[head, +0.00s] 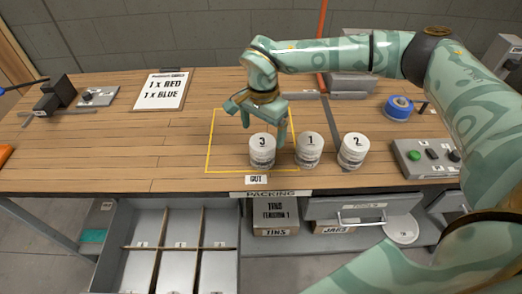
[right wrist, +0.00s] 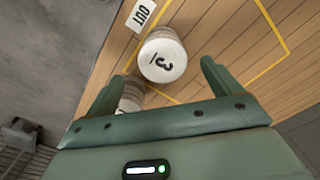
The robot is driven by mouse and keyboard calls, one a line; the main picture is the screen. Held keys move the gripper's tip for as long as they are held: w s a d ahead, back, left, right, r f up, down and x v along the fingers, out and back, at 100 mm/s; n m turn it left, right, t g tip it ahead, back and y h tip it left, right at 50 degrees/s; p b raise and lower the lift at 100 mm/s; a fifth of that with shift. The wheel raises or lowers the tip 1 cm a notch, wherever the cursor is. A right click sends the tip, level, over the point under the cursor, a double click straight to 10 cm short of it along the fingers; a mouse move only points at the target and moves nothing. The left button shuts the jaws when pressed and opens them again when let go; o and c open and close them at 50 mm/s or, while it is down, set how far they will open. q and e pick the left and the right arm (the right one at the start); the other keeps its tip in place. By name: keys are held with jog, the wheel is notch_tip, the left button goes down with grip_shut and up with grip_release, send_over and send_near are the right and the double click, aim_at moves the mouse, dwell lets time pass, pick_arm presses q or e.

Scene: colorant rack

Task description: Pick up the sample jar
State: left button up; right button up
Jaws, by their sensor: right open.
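Three white jars with numbered lids stand in a row on the wooden bench: jar 3 (head: 262,151), jar 1 (head: 309,150) and jar 2 (head: 352,151). Jar 3 is at the front right part of the yellow outlined square (head: 207,150), by the OUT label (head: 256,180). My right gripper (head: 262,128) is open and empty, just behind and above jar 3. In the right wrist view, jar 3 (right wrist: 162,58) lies ahead between the open fingers (right wrist: 160,74), with no clear contact. Another jar (right wrist: 131,97) is partly hidden by one finger. My left gripper is out of view.
A clipboard reading 1 x RED, 1 x BLUE (head: 161,91) lies at the back. A blue tape roll (head: 399,107) and a button box (head: 425,158) are at the right. An open divided drawer (head: 123,235) is below the front edge. The bench's left middle is clear.

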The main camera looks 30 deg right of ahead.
aim_at(262, 143)
notch_tip(262, 143, down, 4)
jog(key=shift+w+r, duration=0.1)
jog(key=shift+r, duration=0.1)
jog(key=shift+f+b, duration=0.3)
jog(key=shift+f, duration=0.15)
notch_tip(262, 143, down, 5)
jog(key=shift+w+d+f+b, duration=0.1)
jog(key=shift+b, duration=0.6)
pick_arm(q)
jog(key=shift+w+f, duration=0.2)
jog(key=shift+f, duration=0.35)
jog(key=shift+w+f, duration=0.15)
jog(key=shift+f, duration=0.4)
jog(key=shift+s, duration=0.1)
pick_arm(e)
jog(key=c, duration=1.2)
